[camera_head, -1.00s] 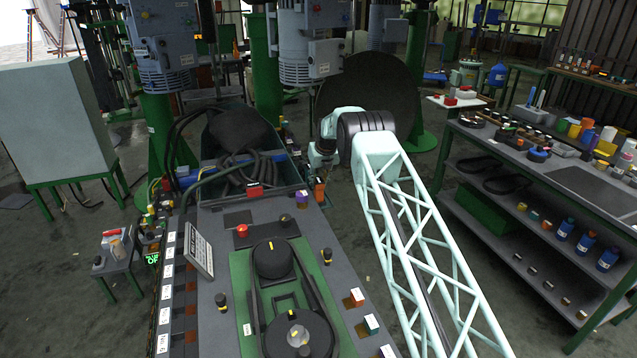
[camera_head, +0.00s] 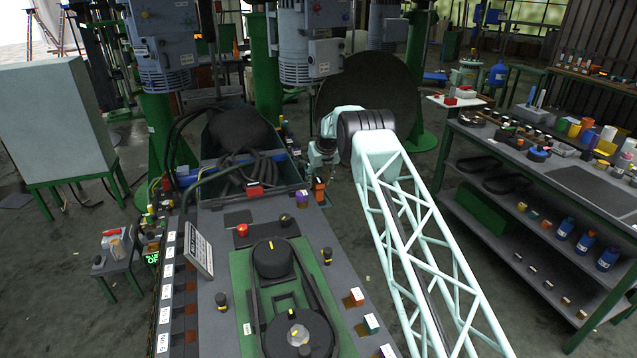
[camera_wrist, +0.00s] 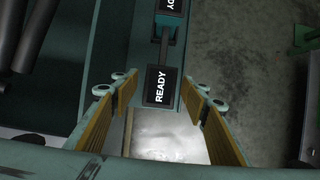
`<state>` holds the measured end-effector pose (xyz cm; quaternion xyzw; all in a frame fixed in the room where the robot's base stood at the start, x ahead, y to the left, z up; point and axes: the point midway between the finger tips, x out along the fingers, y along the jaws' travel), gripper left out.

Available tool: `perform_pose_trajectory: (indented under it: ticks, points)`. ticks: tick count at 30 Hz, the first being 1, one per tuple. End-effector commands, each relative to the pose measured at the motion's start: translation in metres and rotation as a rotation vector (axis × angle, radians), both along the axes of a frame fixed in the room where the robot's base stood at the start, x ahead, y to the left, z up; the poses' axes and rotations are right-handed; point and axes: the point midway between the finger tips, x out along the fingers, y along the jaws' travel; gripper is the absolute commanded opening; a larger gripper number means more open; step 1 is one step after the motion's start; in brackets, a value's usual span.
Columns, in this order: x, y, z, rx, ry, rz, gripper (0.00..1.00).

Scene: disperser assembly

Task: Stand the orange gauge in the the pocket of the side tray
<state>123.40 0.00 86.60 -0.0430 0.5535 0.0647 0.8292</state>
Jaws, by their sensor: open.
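An orange block (camera_head: 319,191), which looks like the gauge, stands at the far right edge of the grey console. My gripper (camera_head: 325,165) is just above and close to it, partly hidden by my arm; I cannot tell whether they touch. In the wrist view my gripper (camera_wrist: 160,90) is open, its ochre-padded fingers spread. A pale glossy panel (camera_wrist: 170,137) shows between the fingers; I cannot tell whether it is part of the gauge. A dark plate marked READY (camera_wrist: 160,86) lies beyond the fingertips. I cannot make out the side tray's pocket for sure.
The grey console (camera_head: 212,290) carries a black belt drive (camera_head: 273,259), knobs and small coloured blocks. A bin of black hoses (camera_head: 250,170) lies behind it. A loaded workbench (camera_head: 590,190) stands at right. A small side table (camera_head: 118,268) with items stands at left.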

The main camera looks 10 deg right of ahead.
Motion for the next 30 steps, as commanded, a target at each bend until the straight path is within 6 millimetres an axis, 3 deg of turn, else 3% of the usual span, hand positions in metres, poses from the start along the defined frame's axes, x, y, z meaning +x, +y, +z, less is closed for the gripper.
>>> perform_pose_trajectory:
  ticks: [11,30]
  points:
    - [-0.007,-0.001,0.021,0.0,-0.002,0.0,0.41]
    - [-0.03,-0.005,0.078,0.0,-0.002,0.0,0.41]
